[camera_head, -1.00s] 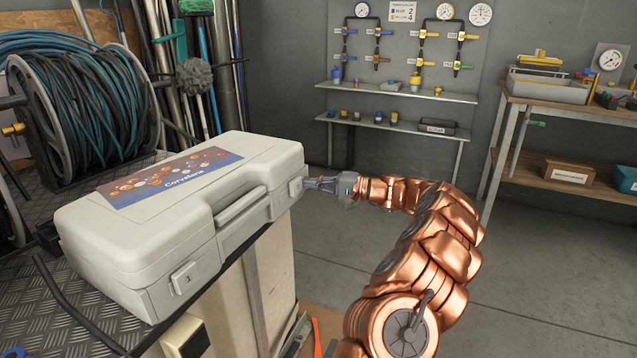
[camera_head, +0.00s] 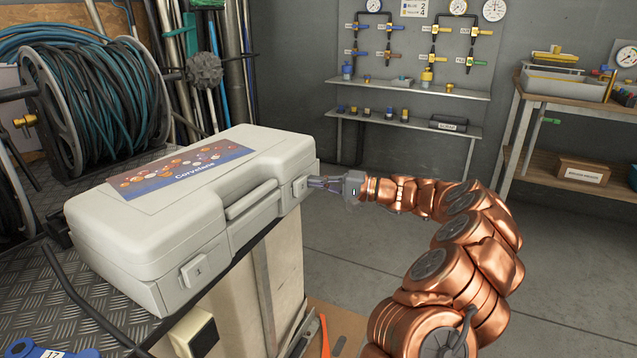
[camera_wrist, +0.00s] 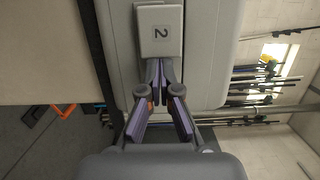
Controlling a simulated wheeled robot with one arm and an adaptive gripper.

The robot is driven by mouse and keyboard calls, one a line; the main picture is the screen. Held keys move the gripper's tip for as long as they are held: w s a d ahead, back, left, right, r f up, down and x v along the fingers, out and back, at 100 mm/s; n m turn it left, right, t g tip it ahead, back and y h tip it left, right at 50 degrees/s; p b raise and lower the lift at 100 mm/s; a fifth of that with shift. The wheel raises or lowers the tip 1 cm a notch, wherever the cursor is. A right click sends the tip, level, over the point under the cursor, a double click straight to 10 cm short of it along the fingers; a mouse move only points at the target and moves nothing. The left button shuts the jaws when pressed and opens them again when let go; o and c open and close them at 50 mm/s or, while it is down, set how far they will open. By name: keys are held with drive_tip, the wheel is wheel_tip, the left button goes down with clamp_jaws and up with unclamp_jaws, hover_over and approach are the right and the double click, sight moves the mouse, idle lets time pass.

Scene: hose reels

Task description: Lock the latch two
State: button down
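A grey-white case (camera_head: 190,215) lies closed on the bench. Its latch two (camera_head: 299,187) is at the right end of the front face. In the wrist view latch two (camera_wrist: 160,32) is a pale block marked 2, standing a little proud of the case wall. Latch one (camera_head: 197,270) is at the case's near left end. My gripper (camera_head: 312,183) is right at latch two. In the wrist view its fingertips (camera_wrist: 160,66) are close together at the lower edge of the latch, with nothing seen between them. I cannot tell whether they touch it.
A hose reel (camera_head: 95,105) stands behind the case. A shelf (camera_head: 410,88) with valves above it is on the back wall, and a workbench (camera_head: 575,100) stands at right. The floor between bench and wall is clear.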

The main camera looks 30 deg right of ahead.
sight(309, 175)
drive_tip(key=shift+w+d+p, duration=0.35)
drive_tip(key=shift+w+d, duration=0.1)
drive_tip(key=shift+d, duration=0.2)
drive_tip(key=shift+w+d+p, duration=0.35)
drive_tip(key=shift+w+d, duration=0.1)
drive_tip(key=shift+d, duration=0.2)
drive_tip(key=p+v, duration=0.1)
drive_tip(key=v, duration=0.9)
drive_tip(key=shift+d+p, duration=0.35)
drive_tip(key=shift+p, duration=0.05)
drive_tip(key=shift+w, duration=0.15)
